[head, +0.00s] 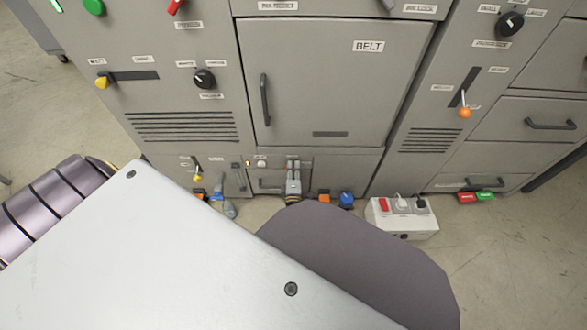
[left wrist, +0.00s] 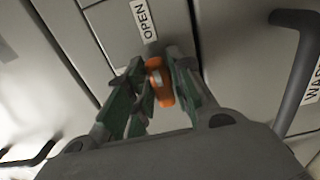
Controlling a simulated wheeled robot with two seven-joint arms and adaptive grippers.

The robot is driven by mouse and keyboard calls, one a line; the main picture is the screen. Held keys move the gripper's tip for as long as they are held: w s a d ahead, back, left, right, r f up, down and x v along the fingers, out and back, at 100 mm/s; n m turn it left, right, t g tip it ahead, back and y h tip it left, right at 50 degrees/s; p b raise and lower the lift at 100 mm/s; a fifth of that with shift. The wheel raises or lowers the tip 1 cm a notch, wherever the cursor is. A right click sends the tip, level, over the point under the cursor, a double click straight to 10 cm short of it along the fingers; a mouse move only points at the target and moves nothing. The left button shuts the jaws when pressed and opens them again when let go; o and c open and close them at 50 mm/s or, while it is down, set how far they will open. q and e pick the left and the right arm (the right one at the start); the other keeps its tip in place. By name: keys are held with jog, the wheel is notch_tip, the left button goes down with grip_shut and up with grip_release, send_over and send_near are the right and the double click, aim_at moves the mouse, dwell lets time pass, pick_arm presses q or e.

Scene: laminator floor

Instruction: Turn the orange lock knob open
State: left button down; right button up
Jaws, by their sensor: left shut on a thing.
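The orange lock knob (left wrist: 161,83) shows in the left wrist view, between the two green-padded fingers of my left gripper (left wrist: 155,75). The fingers are closed on it from both sides and cover part of it. A white label reading OPEN (left wrist: 144,20) is on the grey panel beyond the knob. In the head view my left gripper (head: 293,172) is small, at the low front panel beneath the BELT door, and I cannot make out the knob there. My right gripper is not in view.
A dark handle (left wrist: 301,65) stands close to the right of my left gripper. The BELT door (head: 340,75) is shut above. A white box with switches (head: 403,225) is on the floor to the right. An orange-tipped lever (head: 464,112) is on the right cabinet.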

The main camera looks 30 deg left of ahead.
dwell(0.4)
pick_arm(q)
jog(key=c, duration=1.6)
grip_release()
jog(key=shift+d, duration=0.1)
jog(key=shift+o, duration=1.4)
